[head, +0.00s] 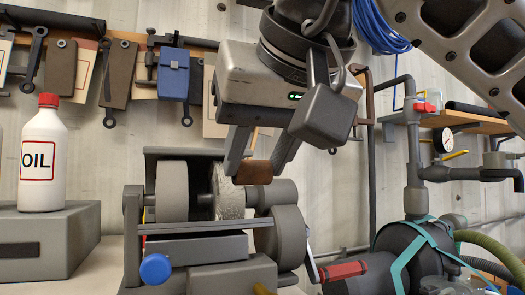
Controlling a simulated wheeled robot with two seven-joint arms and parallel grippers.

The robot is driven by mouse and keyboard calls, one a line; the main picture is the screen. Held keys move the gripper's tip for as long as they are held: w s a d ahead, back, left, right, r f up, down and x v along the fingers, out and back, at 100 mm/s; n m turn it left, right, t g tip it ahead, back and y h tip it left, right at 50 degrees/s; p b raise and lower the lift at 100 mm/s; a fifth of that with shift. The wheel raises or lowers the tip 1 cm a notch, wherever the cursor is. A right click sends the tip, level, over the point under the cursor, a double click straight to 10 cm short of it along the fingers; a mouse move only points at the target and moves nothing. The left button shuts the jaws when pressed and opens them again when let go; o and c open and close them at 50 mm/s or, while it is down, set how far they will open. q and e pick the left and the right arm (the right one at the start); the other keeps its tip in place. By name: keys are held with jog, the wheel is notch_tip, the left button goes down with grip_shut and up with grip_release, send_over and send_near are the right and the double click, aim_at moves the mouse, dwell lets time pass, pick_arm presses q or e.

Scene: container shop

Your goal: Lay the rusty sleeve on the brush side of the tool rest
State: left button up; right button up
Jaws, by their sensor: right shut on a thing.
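The rusty sleeve (254,173) is a short brown cylinder between the fingers of my right gripper (258,171). The gripper is shut on it and points down. The sleeve shows just above and in front of the right part of the bench grinder (285,236); whether it touches anything there I cannot tell. The grinder has a smooth grey wheel (172,190) on the left and a rough, paler wheel, seemingly the brush (229,192), right of it. The flat dark tool rest (195,247) lies in front of both. My left gripper is out of view.
A white oil bottle (44,160) with a red cap stands on a grey box (50,240) at left. A blue knob (155,268) juts out in front of the grinder. A red-handled tool (342,271) and a pump with hoses (410,255) are at right. Tools hang behind.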

aim_at(243, 225)
jog(key=b+x, duration=0.1)
jog(key=x, duration=0.5)
jog(key=shift+x, duration=0.8)
jog(key=shift+s+f, duration=0.1)
jog(key=shift+f, duration=0.05)
jog(key=o, duration=1.1)
